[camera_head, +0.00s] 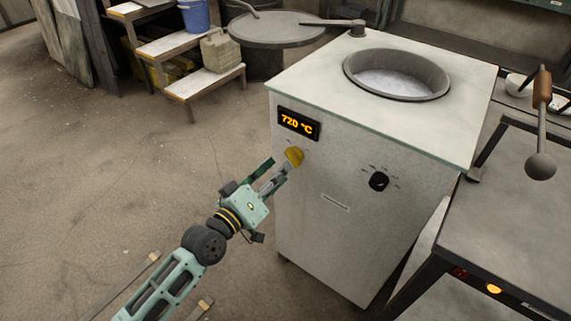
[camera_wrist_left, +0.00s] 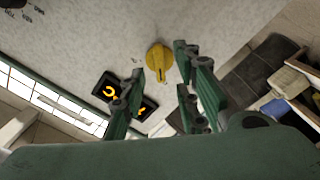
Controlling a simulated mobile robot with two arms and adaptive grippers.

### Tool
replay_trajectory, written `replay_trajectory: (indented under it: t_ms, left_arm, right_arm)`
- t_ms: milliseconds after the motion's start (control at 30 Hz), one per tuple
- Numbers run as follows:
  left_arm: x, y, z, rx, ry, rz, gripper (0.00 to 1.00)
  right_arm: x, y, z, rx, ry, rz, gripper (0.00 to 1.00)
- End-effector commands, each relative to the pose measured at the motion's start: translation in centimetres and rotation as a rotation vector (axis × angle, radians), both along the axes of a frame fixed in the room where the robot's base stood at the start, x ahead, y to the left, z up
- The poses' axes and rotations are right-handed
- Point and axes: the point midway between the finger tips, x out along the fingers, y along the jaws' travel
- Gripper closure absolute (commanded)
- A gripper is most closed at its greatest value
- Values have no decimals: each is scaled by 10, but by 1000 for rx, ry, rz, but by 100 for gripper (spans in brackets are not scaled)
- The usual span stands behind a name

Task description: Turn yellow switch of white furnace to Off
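The white furnace (camera_head: 335,245) stands in the middle of the head view, with a display (camera_head: 298,124) that reads 720 °C. Its yellow switch (camera_head: 294,156) is on the front face just below the display; the switch also shows in the left wrist view (camera_wrist_left: 158,58). My left gripper (camera_head: 280,172) is right at the switch in the head view. In the left wrist view its fingers (camera_wrist_left: 160,95) are spread apart, with the switch ahead between them; whether they touch it I cannot tell. The switch's labels are too small to read. My right gripper is not in view.
A black knob (camera_head: 378,181) is on the furnace front, right of the switch. The open crucible (camera_head: 397,76) is in the furnace top. A dark table (camera_head: 515,215) stands close on the right, with a ladle (camera_head: 541,130) above it. Open floor (camera_head: 130,165) lies left.

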Motion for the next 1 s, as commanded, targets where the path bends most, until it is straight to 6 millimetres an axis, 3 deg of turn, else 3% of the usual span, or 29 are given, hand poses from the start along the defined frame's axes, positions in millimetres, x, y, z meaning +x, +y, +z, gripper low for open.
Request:
replay_trajectory:
  t_ms: [200, 400, 1000]
  left_arm:
    - [-39, 28, -1, 3, 1, 0, 71]
    - [-59, 43, -1, 1, 1, 0, 71]
    - [-64, 46, 0, -1, 1, 0, 71]
  right_arm:
    - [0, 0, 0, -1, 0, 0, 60]
    - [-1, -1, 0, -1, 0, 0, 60]
    - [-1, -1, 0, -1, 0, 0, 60]
